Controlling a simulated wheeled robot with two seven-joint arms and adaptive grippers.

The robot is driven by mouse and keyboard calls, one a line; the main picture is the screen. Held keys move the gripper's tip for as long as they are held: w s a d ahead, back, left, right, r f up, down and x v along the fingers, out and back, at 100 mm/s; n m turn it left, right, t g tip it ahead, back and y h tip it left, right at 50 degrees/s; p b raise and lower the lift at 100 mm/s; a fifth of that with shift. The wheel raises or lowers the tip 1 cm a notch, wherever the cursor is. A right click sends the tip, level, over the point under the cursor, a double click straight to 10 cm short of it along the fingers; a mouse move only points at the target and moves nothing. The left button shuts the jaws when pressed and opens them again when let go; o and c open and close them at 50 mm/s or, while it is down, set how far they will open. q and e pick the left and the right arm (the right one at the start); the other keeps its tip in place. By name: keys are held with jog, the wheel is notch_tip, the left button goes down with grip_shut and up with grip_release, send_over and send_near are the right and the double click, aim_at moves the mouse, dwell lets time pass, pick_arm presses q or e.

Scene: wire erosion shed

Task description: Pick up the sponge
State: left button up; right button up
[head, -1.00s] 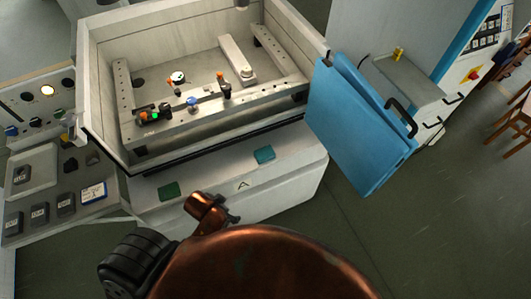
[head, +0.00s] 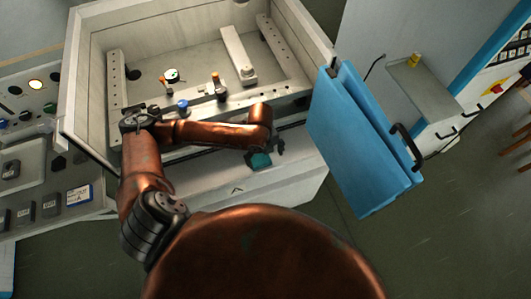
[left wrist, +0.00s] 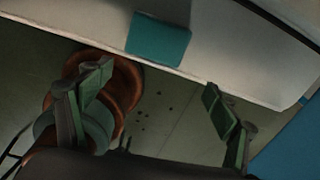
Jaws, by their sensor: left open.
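A flat teal block (head: 261,160), which looks like the sponge, lies on the white front ledge (head: 305,182) of the machine. My left gripper (head: 266,153) is over that ledge, right by the block, and partly covers it in the head view. In the left wrist view the teal block (left wrist: 158,39) lies near the ledge's edge, beyond the open fingertips (left wrist: 155,86) and not between them. I cannot tell whether a finger touches it. My right gripper is not in view.
The open machine tub (head: 192,52) holds clamps and rails behind the ledge. A blue door panel (head: 360,140) stands to the right of my gripper. A control console (head: 45,170) is at the left. A yellow item (head: 414,60) sits on a grey shelf.

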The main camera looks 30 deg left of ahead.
aim_at(260, 159)
pick_arm(q)
jog(key=shift+w+a+r+m+y, duration=0.2)
jog(key=shift+w+a+r, duration=0.1)
jog(key=shift+a, duration=0.25)
jog(key=shift+w+a+r+m+y, duration=0.1)
jog(key=shift+w+a+r+m, duration=0.15)
jog(key=shift+a, duration=0.3)
jog(key=shift+f, duration=0.95)
jog(key=shift+w+f+b, duration=0.1)
jog(key=shift+f+b, duration=0.3)
jog(key=shift+f, duration=0.2)
jog(key=f, duration=0.2)
jog(key=a+f+b, duration=0.1)
jog(key=f, duration=0.1)
jog(key=shift+f, duration=0.35)
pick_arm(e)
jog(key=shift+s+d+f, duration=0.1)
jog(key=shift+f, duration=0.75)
pick_arm(q)
jog(key=shift+r, duration=0.1)
jog(key=shift+c, duration=0.7)
jog(key=c, duration=0.9)
